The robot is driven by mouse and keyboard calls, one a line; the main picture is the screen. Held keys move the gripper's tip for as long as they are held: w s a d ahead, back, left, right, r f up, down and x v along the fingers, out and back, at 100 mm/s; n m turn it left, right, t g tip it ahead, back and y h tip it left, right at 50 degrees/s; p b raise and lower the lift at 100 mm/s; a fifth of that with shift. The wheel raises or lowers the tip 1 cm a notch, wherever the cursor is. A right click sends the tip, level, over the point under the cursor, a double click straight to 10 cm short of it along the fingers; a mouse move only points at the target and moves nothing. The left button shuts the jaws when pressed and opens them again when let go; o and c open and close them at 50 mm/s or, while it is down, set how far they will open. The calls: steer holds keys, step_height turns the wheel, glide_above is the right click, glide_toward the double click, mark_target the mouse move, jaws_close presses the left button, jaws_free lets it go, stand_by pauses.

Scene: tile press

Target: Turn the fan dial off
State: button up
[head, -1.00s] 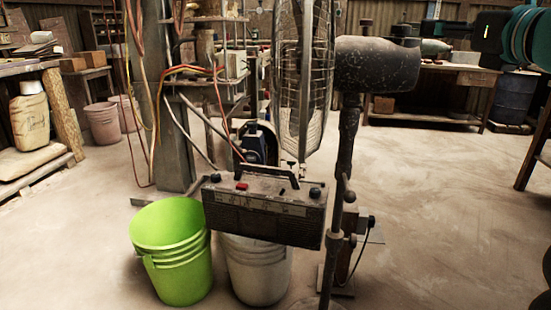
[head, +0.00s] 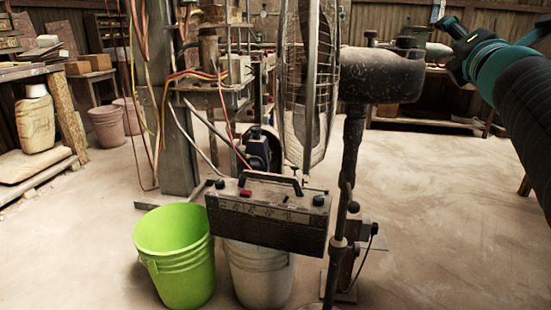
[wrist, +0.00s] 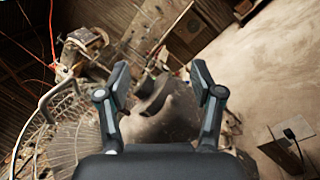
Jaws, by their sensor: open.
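The pedestal fan stands in the middle of the head view, its wire cage (head: 312,85) seen nearly edge-on. Its dark motor housing (head: 382,75) points right on a dark pole (head: 352,150). A small box with a dark knob (head: 374,228) is low by the pole; I cannot tell whether this is the fan dial. My gripper (head: 453,52) is open and empty at upper right, apart from the housing. In the wrist view, my gripper (wrist: 160,78) has spread fingers, with the fan cage (wrist: 60,135) at left and the housing (wrist: 165,112) beyond and between the fingers.
A radio-like box (head: 268,215) with knobs and a handle is left of the pole, above a white bucket (head: 258,272). A green bucket (head: 180,265) stands beside it. Cables hang by a grey post (head: 172,100). The floor (head: 450,220) at right is clear.

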steer(key=s+a+f+m+g+y+p, duration=0.1)
steer(key=s+a+f+m+g+p, duration=0.2)
steer(key=f+m, duration=0.7)
steer(key=s+a+f+m+g+y+p, duration=0.1)
steer(key=s+a+f+m+g+p, duration=0.2)
steer(key=s+a+f+m+g, duration=0.5)
steer(key=shift+s+a+f+m, duration=1.2)
steer(key=shift+a+f+m, duration=0.6)
steer(key=shift+f, duration=2.45)
steer(key=shift+a, duration=0.15)
